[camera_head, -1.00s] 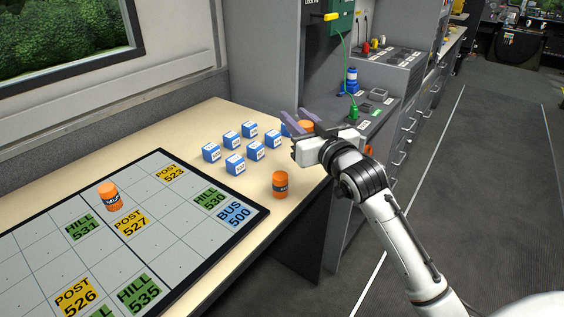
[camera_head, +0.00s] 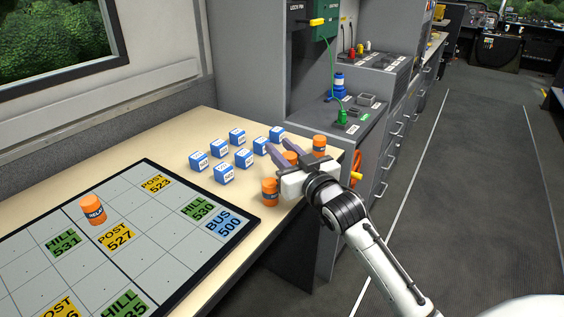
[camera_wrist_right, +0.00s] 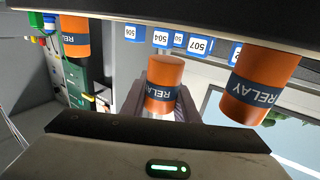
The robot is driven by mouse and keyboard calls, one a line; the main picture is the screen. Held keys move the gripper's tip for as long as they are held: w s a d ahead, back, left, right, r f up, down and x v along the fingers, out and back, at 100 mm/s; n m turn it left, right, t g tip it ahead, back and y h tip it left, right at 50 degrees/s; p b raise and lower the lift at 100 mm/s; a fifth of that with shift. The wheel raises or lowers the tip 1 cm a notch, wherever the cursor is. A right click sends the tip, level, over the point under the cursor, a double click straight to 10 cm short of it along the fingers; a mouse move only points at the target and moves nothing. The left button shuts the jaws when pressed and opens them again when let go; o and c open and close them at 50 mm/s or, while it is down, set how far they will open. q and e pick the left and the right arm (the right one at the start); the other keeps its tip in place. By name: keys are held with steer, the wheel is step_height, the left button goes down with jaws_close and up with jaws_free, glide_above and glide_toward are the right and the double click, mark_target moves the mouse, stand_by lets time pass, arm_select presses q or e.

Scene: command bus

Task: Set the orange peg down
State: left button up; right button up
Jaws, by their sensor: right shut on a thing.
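My right gripper (camera_head: 278,153) is at the near right end of the table, its fingers shut around an orange peg (camera_head: 291,158). In the right wrist view, this peg (camera_wrist_right: 163,85) sits between the two fingers with its RELAY label showing. Whether its base touches the table is hidden. A second orange peg (camera_head: 270,190) stands on the table just left of the gripper, and a third (camera_head: 319,145) stands behind it to the right. Another orange RELAY peg (camera_head: 93,209) stands on the grid board (camera_head: 150,235). My left gripper is not in view.
Several blue-and-white numbered cubes (camera_head: 224,174) stand on the table (camera_head: 185,150) left of the gripper. A grey cabinet with a green plug (camera_head: 342,117) rises beyond the table's right end. The board has several bare squares between its coloured labels.

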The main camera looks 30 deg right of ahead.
steer(key=shift+f+p, duration=0.3)
steer(key=shift+f, duration=0.9)
steer(key=shift+f, duration=0.2)
steer(key=o, duration=1.1)
steer(key=shift+c, duration=0.2)
